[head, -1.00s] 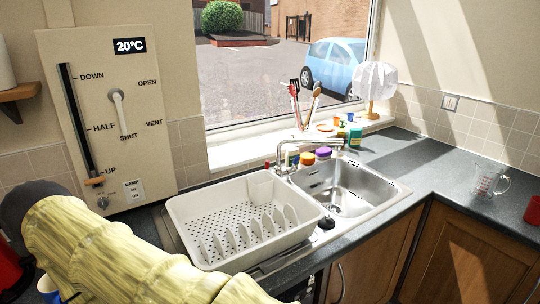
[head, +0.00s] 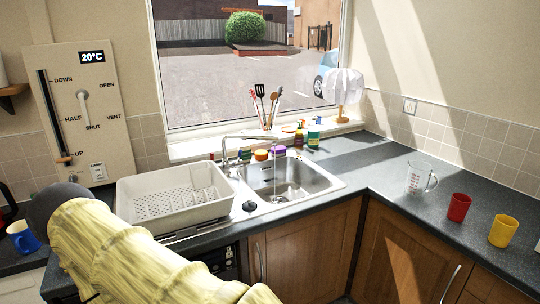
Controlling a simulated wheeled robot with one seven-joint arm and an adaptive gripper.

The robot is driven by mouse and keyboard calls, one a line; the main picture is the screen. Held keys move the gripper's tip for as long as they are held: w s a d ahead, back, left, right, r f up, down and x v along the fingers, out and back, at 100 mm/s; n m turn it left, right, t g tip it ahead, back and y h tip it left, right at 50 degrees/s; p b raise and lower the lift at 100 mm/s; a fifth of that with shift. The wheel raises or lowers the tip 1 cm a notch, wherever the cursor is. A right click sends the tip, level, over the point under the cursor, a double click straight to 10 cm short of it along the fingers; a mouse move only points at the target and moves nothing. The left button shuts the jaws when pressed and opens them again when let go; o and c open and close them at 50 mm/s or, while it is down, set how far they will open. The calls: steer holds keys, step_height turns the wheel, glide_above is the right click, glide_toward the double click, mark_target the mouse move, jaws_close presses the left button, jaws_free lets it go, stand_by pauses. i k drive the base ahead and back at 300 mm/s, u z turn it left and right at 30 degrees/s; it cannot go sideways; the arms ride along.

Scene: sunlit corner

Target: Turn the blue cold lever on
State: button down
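The metal sink tap (head: 250,138) stands behind the sink basin (head: 285,187), its spout reaching right over the basin. A thin pale streak below the spout looks like running water, but it is faint. I cannot make out a blue cold lever; small parts at the tap's base (head: 224,160) are too small to tell apart. My arm, in a pale yellow cover, crosses the lower left, in front of the counter and short of the sink. My gripper is outside the view.
A white dish rack (head: 128,205) stands left of the sink. A blue mug (head: 23,237) is at far left. A glass jug (head: 420,178), red cup (head: 459,207) and yellow cup (head: 503,230) stand on the right counter. Several utensils and small jars line the sill (head: 190,149).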

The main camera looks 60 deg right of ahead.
mark_target(238, 163)
steer(key=k, duration=0.2)
steer(key=z, duration=0.9)
